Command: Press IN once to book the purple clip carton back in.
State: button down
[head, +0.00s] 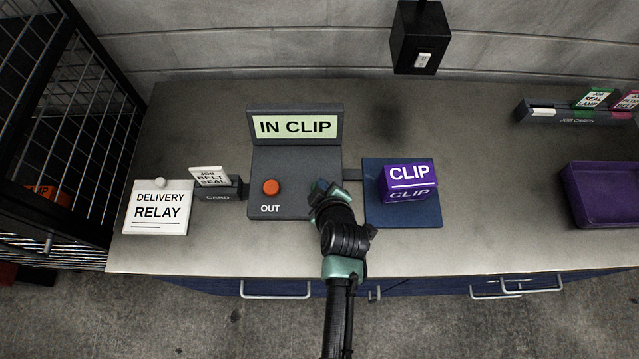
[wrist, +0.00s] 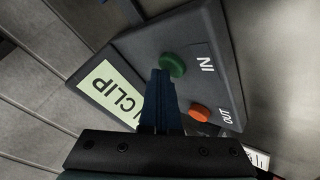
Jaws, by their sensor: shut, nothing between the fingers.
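The purple clip carton (head: 409,182) sits upright on the dark blue pad (head: 375,215) right of the booking console. The console (head: 290,160) has a lit display (head: 295,127) that reads "IN CLIP". Its orange OUT button (head: 271,187) shows at the left in the head view. In the wrist view the green IN button (wrist: 172,65) and the orange OUT button (wrist: 200,112) both show. My gripper (head: 322,190) is over the right part of the console and hides the IN button in the head view. Its fingers (wrist: 160,88) are shut and empty, beside the IN button; contact cannot be told.
A "DELIVERY RELAY" card (head: 158,208) and a small card holder (head: 218,187) stand left of the console. A purple tray (head: 600,195) and a job cards rack (head: 560,115) are at the right. A black switch box (head: 420,40) is on the wall. The bench between pad and tray is clear.

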jog(key=shift+r+p, duration=0.8)
jog(key=shift+r, duration=0.15)
notch_tip(320, 180, up, 5)
jog(key=p, duration=0.4)
dwell(0.7)
